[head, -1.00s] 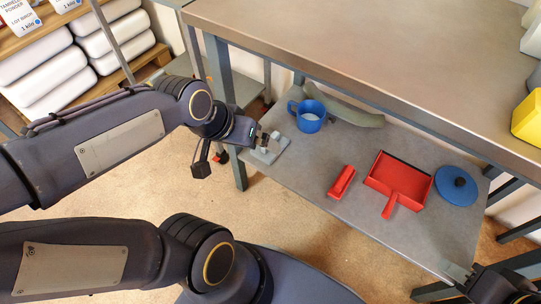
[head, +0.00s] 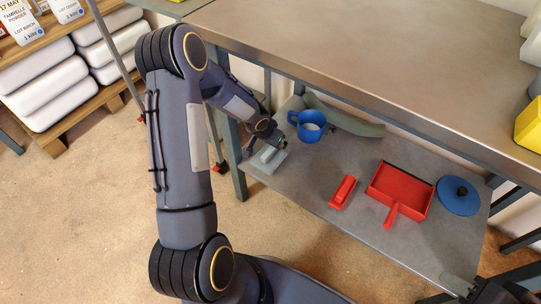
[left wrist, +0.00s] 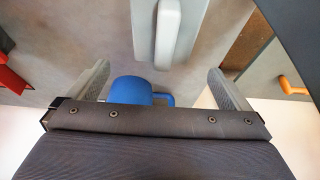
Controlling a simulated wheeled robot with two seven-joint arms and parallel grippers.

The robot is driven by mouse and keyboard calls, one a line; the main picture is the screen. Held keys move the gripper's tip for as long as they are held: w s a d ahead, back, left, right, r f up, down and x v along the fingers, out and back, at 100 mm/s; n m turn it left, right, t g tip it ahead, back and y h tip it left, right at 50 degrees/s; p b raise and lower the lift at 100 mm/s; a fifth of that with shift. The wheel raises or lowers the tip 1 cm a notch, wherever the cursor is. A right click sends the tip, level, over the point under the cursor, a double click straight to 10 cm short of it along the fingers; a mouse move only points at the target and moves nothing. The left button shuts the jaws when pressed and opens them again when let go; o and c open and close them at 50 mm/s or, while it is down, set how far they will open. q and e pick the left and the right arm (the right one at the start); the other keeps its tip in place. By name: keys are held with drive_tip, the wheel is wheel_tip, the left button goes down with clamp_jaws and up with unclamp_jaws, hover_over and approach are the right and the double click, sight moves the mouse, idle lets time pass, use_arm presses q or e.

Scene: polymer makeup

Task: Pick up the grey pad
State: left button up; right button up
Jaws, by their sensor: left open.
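The grey pad (head: 259,165) lies flat on the lower shelf's left corner, with a raised bar-shaped handle on top. In the left wrist view the pad (left wrist: 143,28) is at the top centre, beyond the fingertips. My left gripper (head: 277,143) is just above and behind the pad, partly hidden by its own wrist. In the left wrist view its two fingers (left wrist: 161,75) are wide apart with nothing gripped. My right gripper (head: 458,284) is at the bottom right, cut off by the frame edge, and its opening is unclear.
A blue mug (head: 310,127) stands close to the left gripper, with a grey-green curved object (head: 350,122) behind it. A red brush (head: 343,192), red dustpan (head: 400,190) and blue lid (head: 459,196) lie to the right. The steel tabletop (head: 350,65) overhangs the shelf.

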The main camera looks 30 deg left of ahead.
sight(273, 149)
use_arm(q)
drive_tip(key=b+x, duration=0.1)
drive_tip(key=x, duration=0.1)
drive_tip(key=b+x, duration=0.1)
drive_tip(key=x, duration=0.2)
drive_tip(key=b+x, duration=0.1)
drive_tip(key=x, duration=0.1)
drive_tip(key=shift+s+a+f, duration=0.2)
drive_tip(key=shift+a+f, duration=0.05)
drive_tip(key=shift+f, duration=0.15)
drive_tip(key=shift+r, duration=0.1)
drive_tip(key=c, duration=0.9)
